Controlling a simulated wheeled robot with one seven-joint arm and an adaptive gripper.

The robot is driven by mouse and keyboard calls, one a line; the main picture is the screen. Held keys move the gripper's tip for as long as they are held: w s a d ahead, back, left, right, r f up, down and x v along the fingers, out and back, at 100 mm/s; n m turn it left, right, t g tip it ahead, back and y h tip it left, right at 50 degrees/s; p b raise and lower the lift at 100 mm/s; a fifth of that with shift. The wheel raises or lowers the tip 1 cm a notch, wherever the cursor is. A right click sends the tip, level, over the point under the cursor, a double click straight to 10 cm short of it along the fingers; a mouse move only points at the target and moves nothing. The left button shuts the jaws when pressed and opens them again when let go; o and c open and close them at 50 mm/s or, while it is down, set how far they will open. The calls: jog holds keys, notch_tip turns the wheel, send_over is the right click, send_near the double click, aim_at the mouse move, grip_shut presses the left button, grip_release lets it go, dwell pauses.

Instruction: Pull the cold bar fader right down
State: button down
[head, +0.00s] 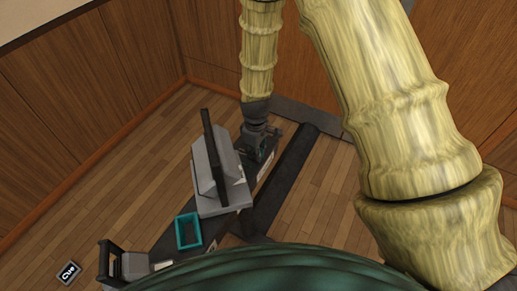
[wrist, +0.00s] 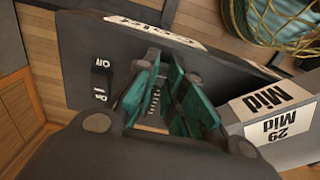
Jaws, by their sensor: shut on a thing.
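In the wrist view a dark grey panel (wrist: 65,40) carries a white label (wrist: 155,31) that appears upside down and seems to read "Cold". A pale slot with tick marks (wrist: 152,103) shows between the teal fingers of my gripper (wrist: 166,72). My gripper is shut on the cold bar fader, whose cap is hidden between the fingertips. In the head view my gripper (head: 262,147) reaches down just right of a grey upright unit. The fader itself cannot be made out there.
An on/off switch (wrist: 101,78) sits left of the fingers. A grey block labelled "Mid" (wrist: 268,108) stands close on the right. The grey upright unit (head: 216,175), a teal tray (head: 188,231) and a black-handled item (head: 113,264) line the desk. A Cue sign (head: 67,272) is at lower left.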

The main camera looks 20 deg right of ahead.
jog(key=shift+s+d, duration=0.1)
jog(key=shift+d, duration=0.05)
jog(key=c, duration=1.8)
grip_release()
jog(key=shift+d, duration=0.1)
jog(key=shift+o, duration=0.2)
jog(key=shift+r, duration=0.15)
jog(key=shift+r, duration=0.3)
notch_tip(320, 180, up, 11)
